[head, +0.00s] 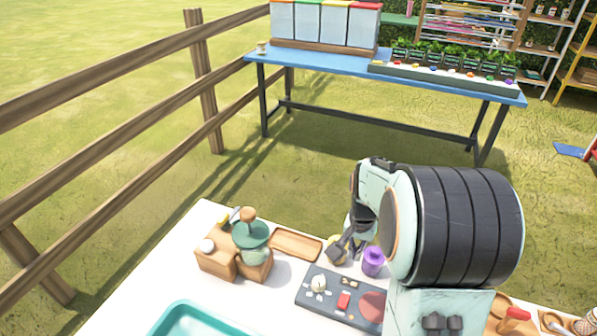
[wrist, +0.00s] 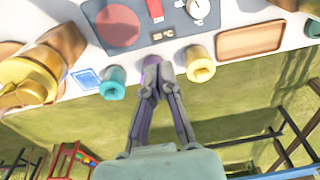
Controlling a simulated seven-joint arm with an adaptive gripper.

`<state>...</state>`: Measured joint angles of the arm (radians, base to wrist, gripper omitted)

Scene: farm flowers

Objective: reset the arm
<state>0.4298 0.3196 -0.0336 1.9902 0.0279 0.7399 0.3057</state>
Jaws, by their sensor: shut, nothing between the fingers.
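My gripper (head: 342,248) is over the far edge of the white table (head: 165,275), with my arm reaching in from the right. In the wrist view my gripper (wrist: 157,66) has its two fingers together, with nothing held. A purple jar (head: 373,262) stands to the right of the fingers in the head view. In the wrist view it is mostly hidden behind the fingertips. A yellow jar (wrist: 200,66) and a teal jar (wrist: 113,83) stand on either side of the fingertips there. I cannot tell whether the fingers touch the purple jar.
A dark board (head: 318,290) with small parts lies in front. A wooden tray (head: 297,244) and a wooden stand with a green-topped jar (head: 252,235) are to the left. A teal tray (head: 190,312) is at the front left.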

